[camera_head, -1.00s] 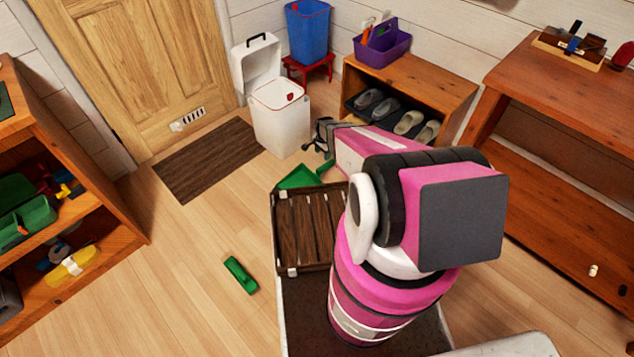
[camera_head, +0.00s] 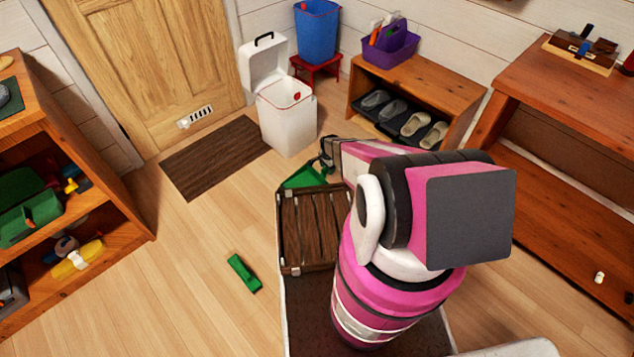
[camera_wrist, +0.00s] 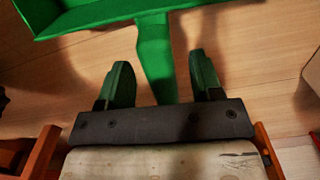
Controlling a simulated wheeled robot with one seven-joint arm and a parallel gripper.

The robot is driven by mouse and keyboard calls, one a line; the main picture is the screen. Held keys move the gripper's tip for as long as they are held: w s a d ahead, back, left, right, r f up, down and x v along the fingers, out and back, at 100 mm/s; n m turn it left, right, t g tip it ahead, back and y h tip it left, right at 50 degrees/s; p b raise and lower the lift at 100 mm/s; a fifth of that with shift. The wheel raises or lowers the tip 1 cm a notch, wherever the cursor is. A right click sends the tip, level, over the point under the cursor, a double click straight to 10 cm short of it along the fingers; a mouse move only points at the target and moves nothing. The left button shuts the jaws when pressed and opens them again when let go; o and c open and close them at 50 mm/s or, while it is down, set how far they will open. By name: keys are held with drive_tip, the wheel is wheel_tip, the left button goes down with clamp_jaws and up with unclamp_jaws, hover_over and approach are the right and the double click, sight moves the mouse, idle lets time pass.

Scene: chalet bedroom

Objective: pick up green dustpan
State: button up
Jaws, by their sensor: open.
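The green dustpan (camera_head: 305,177) lies on the wood floor just beyond the slatted crate on my base, in front of the white bin. My gripper (camera_head: 325,160) is low over it at the handle end, partly hidden by my arm. In the wrist view the dustpan's pan (camera_wrist: 90,14) fills the top, and its handle (camera_wrist: 154,60) runs down between the fingers. My gripper (camera_wrist: 160,80) is open, with one finger on each side of the handle and a gap on both sides.
A white bin (camera_head: 288,122) with a raised lid stands close behind the dustpan. A low shoe shelf (camera_head: 455,90) is to the right. A green brush-like object (camera_head: 243,273) lies on the floor at left. A brown mat (camera_head: 218,157) lies by the door.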

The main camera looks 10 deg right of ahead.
drive_tip(key=shift+f, duration=0.15)
drive_tip(key=c, duration=1.1)
